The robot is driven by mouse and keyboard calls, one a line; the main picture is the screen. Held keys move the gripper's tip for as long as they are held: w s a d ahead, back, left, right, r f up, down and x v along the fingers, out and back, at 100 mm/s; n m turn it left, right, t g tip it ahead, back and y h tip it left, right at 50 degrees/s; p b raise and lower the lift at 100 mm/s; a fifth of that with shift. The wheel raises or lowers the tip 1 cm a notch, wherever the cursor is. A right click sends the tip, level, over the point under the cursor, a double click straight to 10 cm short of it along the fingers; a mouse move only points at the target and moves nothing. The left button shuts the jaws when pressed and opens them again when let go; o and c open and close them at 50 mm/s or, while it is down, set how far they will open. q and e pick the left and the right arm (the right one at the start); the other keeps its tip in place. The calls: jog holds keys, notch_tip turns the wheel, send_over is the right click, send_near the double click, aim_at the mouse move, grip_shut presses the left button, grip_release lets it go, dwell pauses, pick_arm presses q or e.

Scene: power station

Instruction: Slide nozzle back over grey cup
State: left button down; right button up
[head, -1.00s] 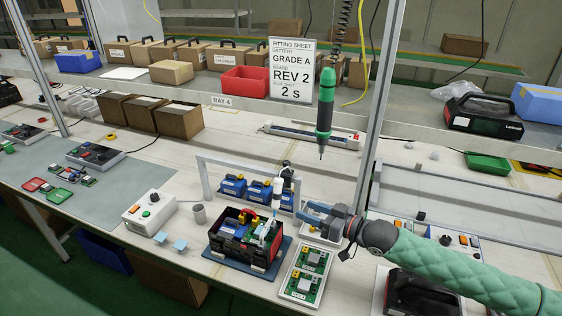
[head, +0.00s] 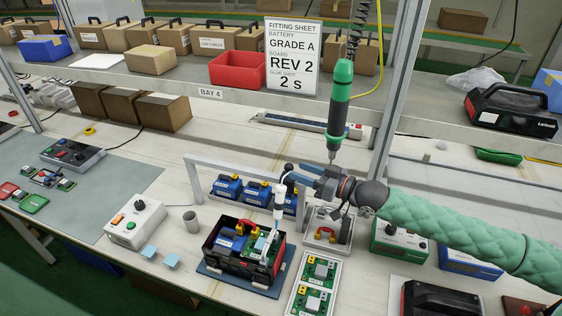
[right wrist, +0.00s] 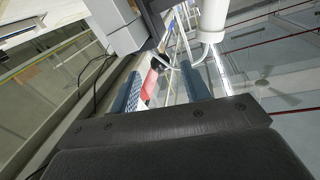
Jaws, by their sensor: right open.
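The white nozzle (head: 280,198) hangs upright from the grey overhead rail (head: 230,170), with its tip over the right part of the open black case (head: 262,270). The grey cup (head: 190,221) stands on the bench left of the case, away from the nozzle. My right gripper (head: 298,173) is open beside the upper end of the nozzle, to its right. In the right wrist view the blue fingers (right wrist: 163,88) are apart with nothing clearly between them. A white cylinder (right wrist: 211,22), probably the nozzle, shows beyond the right finger. Whether the gripper touches it cannot be told. My left gripper is not in view.
Blue batteries (head: 257,193) stand behind the case, under the rail. A hanging green screwdriver (head: 339,105) is close behind my right gripper. A white control box (head: 135,225) is left of the cup. Green boards in a tray (head: 318,285) lie right of the case.

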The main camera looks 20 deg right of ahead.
aim_at(291, 167)
jog(key=shift+w+a+r, duration=0.1)
jog(key=shift+w+a, duration=0.1)
jog(key=shift+a, duration=0.2)
jog(key=x, duration=0.3)
jog(key=shift+w+f, duration=0.2)
jog(key=shift+w, duration=0.15)
jog(key=shift+b+x, duration=0.4)
jog(key=shift+x, duration=0.55)
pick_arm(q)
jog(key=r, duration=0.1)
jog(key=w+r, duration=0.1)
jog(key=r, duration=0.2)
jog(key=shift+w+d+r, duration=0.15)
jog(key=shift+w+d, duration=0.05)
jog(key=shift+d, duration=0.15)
pick_arm(e)
jog(key=shift+w+a, duration=0.1)
jog(key=shift+a, duration=0.15)
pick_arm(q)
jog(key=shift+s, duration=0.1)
pick_arm(e)
jog(key=shift+r, duration=0.1)
jog(key=shift+c, duration=0.4)
grip_shut()
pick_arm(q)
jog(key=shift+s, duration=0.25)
pick_arm(e)
jog(key=shift+a, duration=0.1)
